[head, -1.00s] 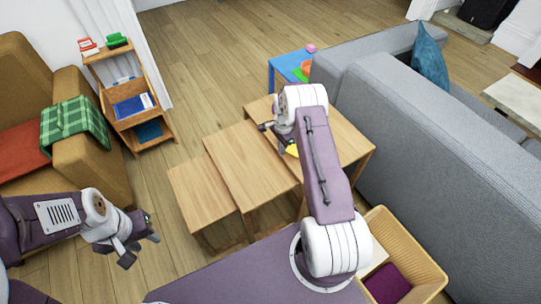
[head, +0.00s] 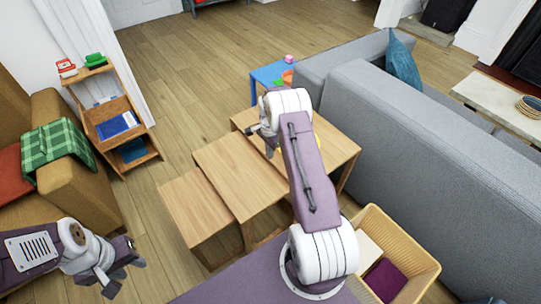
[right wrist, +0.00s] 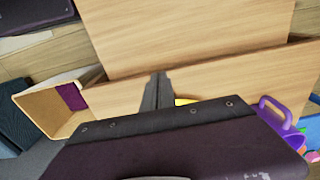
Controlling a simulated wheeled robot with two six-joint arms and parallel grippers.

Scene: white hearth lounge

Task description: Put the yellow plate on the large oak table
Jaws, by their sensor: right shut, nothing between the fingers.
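The large oak table (head: 338,150) is the tallest and furthest of three nested oak tables in the head view. A sliver of the yellow plate (head: 317,143) shows on its top, mostly hidden behind my right arm. In the right wrist view a yellow edge of the plate (right wrist: 186,101) shows just beside the fingers, and my gripper body hides the rest. My right gripper (head: 263,147) is over the large table, shut and empty; its closed fingers also show in the right wrist view (right wrist: 157,85). My left gripper (head: 127,277) is open and empty at the lower left, away from the tables.
Two lower oak tables (head: 200,212) stand in front. A grey sofa (head: 420,160) runs along the right, with a wicker basket (head: 425,262) near it. A blue table (head: 268,73) stands behind. An armchair and small shelf (head: 112,105) are at left, with open floor between.

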